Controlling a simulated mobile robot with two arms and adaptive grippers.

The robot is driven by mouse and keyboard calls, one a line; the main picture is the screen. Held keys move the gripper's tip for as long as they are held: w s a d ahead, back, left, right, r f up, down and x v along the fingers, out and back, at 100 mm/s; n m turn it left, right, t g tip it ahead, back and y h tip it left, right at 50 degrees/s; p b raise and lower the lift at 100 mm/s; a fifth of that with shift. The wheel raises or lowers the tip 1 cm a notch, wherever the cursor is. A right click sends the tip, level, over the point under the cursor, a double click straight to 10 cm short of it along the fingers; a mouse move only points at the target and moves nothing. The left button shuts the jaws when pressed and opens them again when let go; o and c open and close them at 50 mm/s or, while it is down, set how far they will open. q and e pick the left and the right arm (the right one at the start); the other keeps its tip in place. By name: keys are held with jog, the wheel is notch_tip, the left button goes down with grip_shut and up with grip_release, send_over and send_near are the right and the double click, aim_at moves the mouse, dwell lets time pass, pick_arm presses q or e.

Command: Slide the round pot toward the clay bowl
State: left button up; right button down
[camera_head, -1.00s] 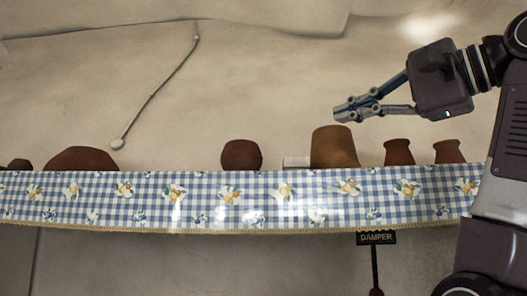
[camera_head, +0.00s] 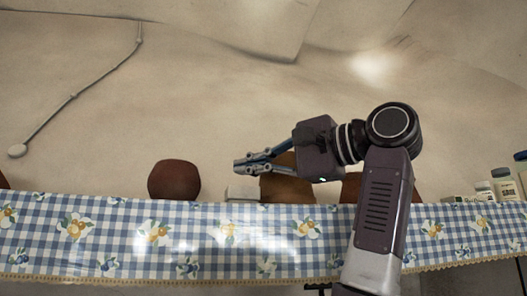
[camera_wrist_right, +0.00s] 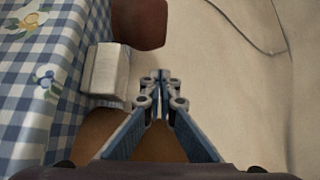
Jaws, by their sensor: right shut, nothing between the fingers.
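The round pot (camera_head: 174,180) is dark reddish-brown and stands on the cloth-edged shelf in the head view. It also shows at the top of the right wrist view (camera_wrist_right: 139,22). A brown sliver at the left edge, probably the clay bowl (camera_head: 3,182), is mostly out of frame. My right gripper (camera_head: 238,163) is shut and empty, pointing left. Its tips are to the right of the round pot, with a gap between, above the white block. It also shows in the wrist view (camera_wrist_right: 160,82). My left gripper is out of view.
A pale block (camera_head: 242,193) sits right of the round pot. A tan pot (camera_head: 287,188) stands beneath my right gripper, partly hidden. A reddish pot (camera_head: 351,186) is partly behind my arm. Small jars (camera_head: 484,190) stand at the right. A checked cloth (camera_head: 130,240) hangs along the front.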

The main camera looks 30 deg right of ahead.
jog(key=p+x, duration=0.1)
jog(key=x, duration=0.3)
jog(key=shift+w+r+p, duration=0.1)
jog(key=shift+r+p, duration=0.05)
jog(key=shift+p, duration=0.15)
jog(key=shift+w+a+p, duration=0.2)
jog(key=shift+a+p, duration=0.3)
jog(key=shift+a, duration=1.35)
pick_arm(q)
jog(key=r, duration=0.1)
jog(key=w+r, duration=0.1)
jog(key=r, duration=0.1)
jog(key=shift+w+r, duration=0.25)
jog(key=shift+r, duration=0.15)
pick_arm(e)
jog(key=shift+w+a, duration=0.1)
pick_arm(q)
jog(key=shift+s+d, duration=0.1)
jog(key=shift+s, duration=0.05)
pick_arm(e)
jog(key=shift+f, duration=0.2)
